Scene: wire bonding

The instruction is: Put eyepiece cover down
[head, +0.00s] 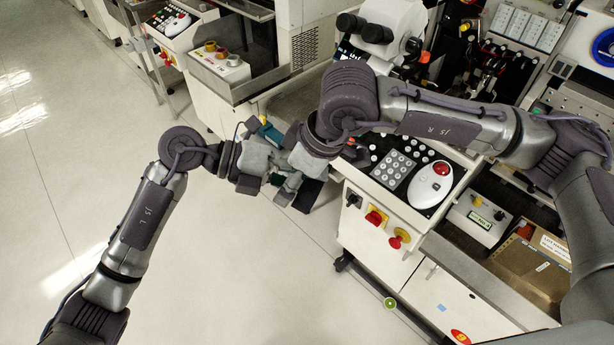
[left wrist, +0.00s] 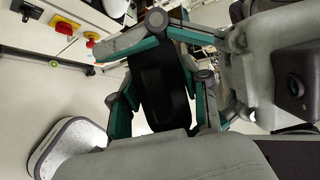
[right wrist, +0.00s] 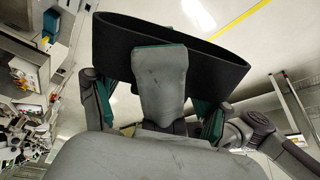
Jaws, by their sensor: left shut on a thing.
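The black eyepiece cover (head: 307,195) is a dark band held in the air over the floor in the head view, partly hidden by the grippers. My left gripper (head: 284,188) is shut on it; the cover (left wrist: 163,88) fills the middle of the left wrist view between teal links. My right gripper (head: 290,165) is close against my left one, partly behind my right arm. In the right wrist view, the cover (right wrist: 112,42) shows as a wide, hollow black ring behind a grey finger. Whether my right fingers press on its wall is not clear.
A white bonding machine with a microscope (head: 375,28) stands at the upper right. Its front panel holds a keypad (head: 398,170), a white trackball mouse (head: 431,184) and red-yellow knobs (head: 375,217). A cardboard box (head: 530,268) sits at the right. The floor (head: 230,270) is clear.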

